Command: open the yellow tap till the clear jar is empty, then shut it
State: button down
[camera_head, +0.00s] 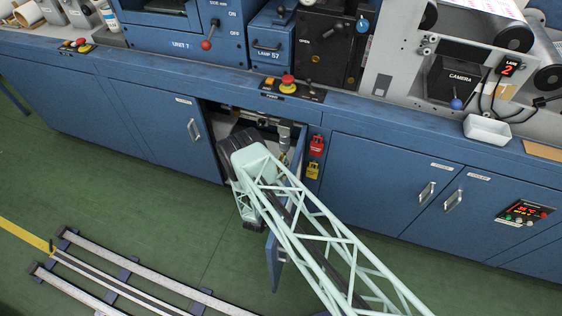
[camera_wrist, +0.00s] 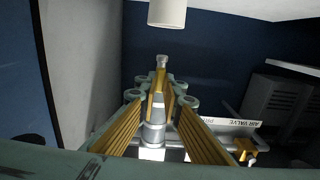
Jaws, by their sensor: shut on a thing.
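In the wrist view, which looks upside down, my gripper (camera_wrist: 160,90) is shut, its ribbed fingers meeting on a small yellow part that I take as the yellow tap (camera_wrist: 160,77). A pale nozzle (camera_wrist: 162,61) sticks out past the fingertips. The clear jar (camera_wrist: 154,132) shows between the fingers, partly hidden by them; its liquid level cannot be told. A white cylinder (camera_wrist: 167,12) stands apart, beyond the nozzle.
An "AIR VALVE" label (camera_wrist: 228,123) and another yellow fitting (camera_wrist: 245,150) are beside the jar. The cupboard's open door (camera_head: 273,262) stands close to my arm. The cupboard wall (camera_wrist: 82,65) is close.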

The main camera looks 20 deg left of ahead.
jog(key=shift+m, duration=0.3)
jog(key=shift+d+f+m+p, duration=0.1)
jog(key=shift+m+p, duration=1.3)
jog(key=shift+m, duration=2.85)
jog(key=shift+d+f+m+p, duration=0.1)
jog(key=shift+m+p, duration=1.25)
jog(key=shift+m, duration=2.9)
jog(key=c, duration=2.8)
grip_release()
jog(key=shift+s, duration=0.15)
